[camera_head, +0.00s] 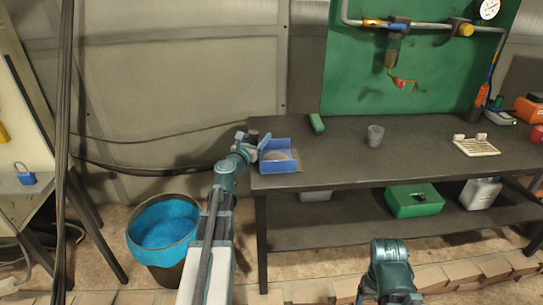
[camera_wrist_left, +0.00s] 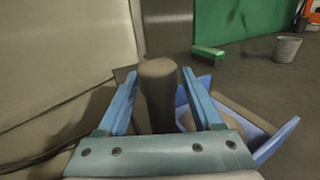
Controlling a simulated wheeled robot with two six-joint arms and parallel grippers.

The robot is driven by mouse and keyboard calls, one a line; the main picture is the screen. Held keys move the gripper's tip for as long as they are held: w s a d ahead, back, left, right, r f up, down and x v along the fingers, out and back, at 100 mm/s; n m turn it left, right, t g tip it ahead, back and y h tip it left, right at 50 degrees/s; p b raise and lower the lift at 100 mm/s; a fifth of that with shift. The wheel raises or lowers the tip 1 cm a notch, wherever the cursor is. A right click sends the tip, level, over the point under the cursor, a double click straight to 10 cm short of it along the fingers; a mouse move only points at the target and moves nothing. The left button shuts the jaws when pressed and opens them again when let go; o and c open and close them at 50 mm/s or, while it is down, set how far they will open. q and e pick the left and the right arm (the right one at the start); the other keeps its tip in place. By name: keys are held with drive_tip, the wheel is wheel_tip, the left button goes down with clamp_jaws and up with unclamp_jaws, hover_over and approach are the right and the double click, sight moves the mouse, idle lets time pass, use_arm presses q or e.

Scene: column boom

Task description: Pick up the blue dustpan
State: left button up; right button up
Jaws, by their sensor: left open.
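The blue dustpan (camera_head: 278,155) sits on the left end of the dark workbench, its open pan facing right. In the left wrist view its blue pan (camera_wrist_left: 277,142) shows at the right, partly hidden behind my gripper. My left gripper (camera_head: 247,145) is at the dustpan's left side, by the bench edge. In the left wrist view my left gripper (camera_wrist_left: 160,76) is open, with a rounded grey-brown handle (camera_wrist_left: 158,93) standing between its blue fingers. I cannot tell whether the fingers touch it. Part of my right arm shows at the bottom; its fingers are not visible.
The workbench (camera_head: 340,165) holds a green brush-like block (camera_head: 317,123) and a grey cup (camera_head: 375,136) right of the dustpan. A bin with a blue liner (camera_head: 163,224) stands left of the bench. A green box (camera_head: 414,201) sits on the lower shelf.

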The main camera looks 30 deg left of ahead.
use_arm(q)
clamp_jaws()
idle(1.3)
